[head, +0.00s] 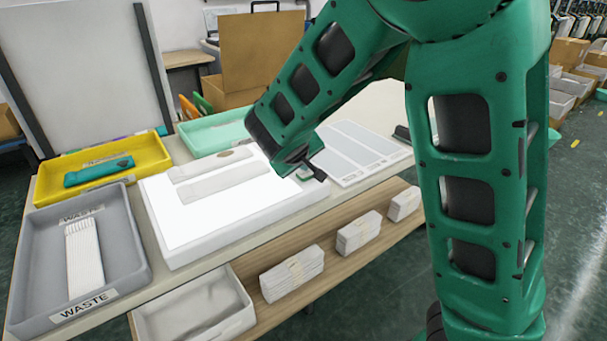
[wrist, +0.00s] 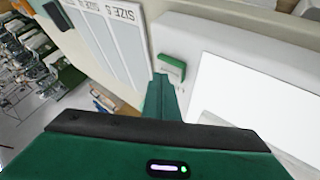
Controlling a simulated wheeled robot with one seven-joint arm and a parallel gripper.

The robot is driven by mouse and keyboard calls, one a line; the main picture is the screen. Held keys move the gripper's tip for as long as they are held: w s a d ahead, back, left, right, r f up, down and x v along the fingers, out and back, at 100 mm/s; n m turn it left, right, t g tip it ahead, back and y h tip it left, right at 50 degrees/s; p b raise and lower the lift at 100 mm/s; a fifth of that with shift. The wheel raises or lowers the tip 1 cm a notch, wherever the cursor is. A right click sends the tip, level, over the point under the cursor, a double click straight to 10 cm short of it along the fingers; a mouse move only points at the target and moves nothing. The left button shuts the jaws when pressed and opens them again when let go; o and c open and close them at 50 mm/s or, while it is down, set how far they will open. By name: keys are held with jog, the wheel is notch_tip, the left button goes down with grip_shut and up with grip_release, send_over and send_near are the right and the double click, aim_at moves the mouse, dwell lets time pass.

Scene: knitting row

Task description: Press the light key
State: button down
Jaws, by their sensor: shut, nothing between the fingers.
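The light key is a small green rocker (wrist: 172,67) on the white frame of the light box, near its corner. In the head view it is mostly hidden by my gripper (head: 318,174). The light box (head: 180,255) is a white slab on the table, and its top panel glows bright white. In the wrist view, my gripper (wrist: 162,92) is shut and empty, its tips just short of the key. I cannot tell whether they touch it. Two pale gloves (head: 222,183) lie flat on the lit panel.
A grey WASTE tray (head: 138,232) holding a white glove and a yellow tray (head: 48,191) with a green tool stand left. A pale green tray (head: 190,146) is behind. A SIZE board (head: 362,150) lies right of the light box. Glove bundles (head: 292,276) lie on the lower shelf.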

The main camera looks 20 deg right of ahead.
aim_at(305, 176)
jog(key=shift+f, duration=0.3)
dwell(0.5)
jog(key=shift+s+r, duration=0.1)
jog(key=shift+r, duration=0.3)
jog(key=shift+r, duration=0.1)
jog(key=shift+r, duration=2.95)
